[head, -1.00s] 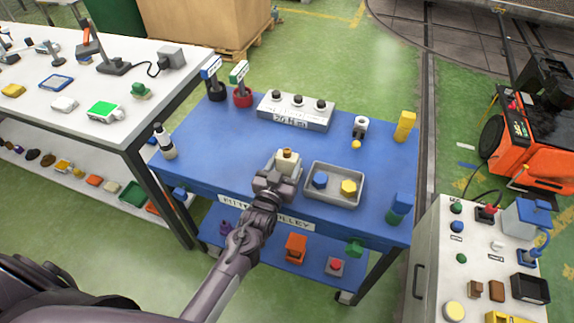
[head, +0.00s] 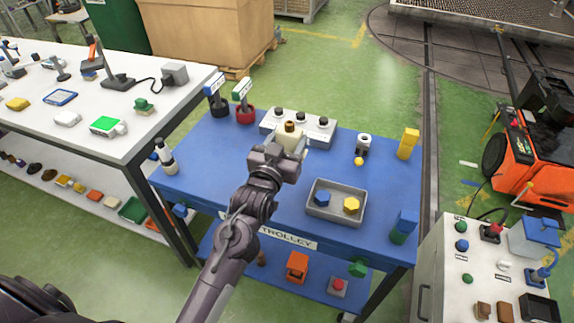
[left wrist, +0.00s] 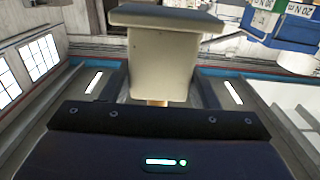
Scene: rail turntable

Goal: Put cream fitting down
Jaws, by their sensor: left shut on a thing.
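The cream fitting (head: 291,140), a pale block with a brass-coloured top, is in the jaws of my left gripper (head: 283,152). The gripper is shut on it over the blue trolley top (head: 225,165), in front of the grey block with black knobs. In the left wrist view the cream fitting (left wrist: 160,62) fills the space between the fingers (left wrist: 160,90), with a wider flange at its upper end. I cannot tell whether its underside touches the trolley. My right gripper is not in view.
A grey block with black knobs (head: 315,135) stands just behind the fitting. A grey tray (head: 337,218) with blue and yellow pieces lies to the right. A yellow block (head: 408,143) and a blue-green piece (head: 403,226) stand near the right edge.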

